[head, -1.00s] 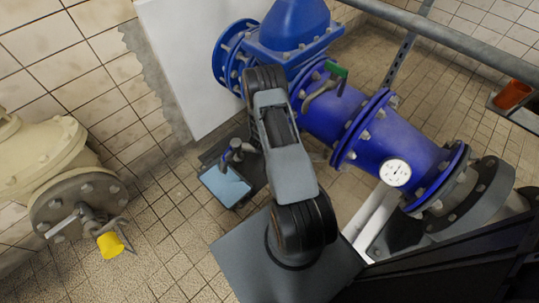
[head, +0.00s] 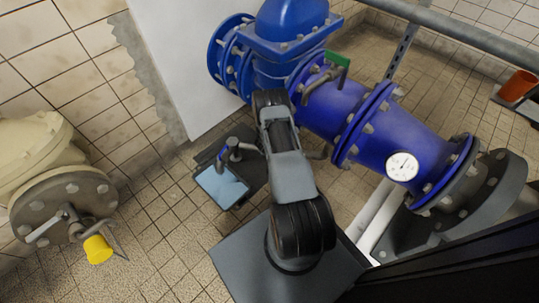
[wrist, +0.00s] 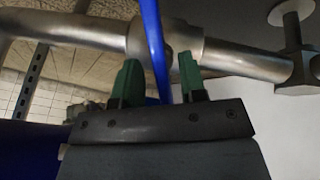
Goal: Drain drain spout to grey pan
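A grey metal drain spout (head: 235,148) with a small blue lever (head: 221,157) stands low by the wall in the head view. A shallow pan (head: 212,186) with a pale, bluish, shiny inside lies just below it; I cannot tell whether it holds liquid. In the wrist view my gripper (wrist: 160,80) has its two green fingertips apart, one each side of a blue bar (wrist: 155,45), with small gaps showing. A metal pipe (wrist: 85,32) crosses behind the fingers. In the head view my arm hides my gripper.
A cream flanged pipe (head: 30,150) with a yellow piece (head: 97,249) stands left. An orange bucket (head: 517,86) sits far right.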

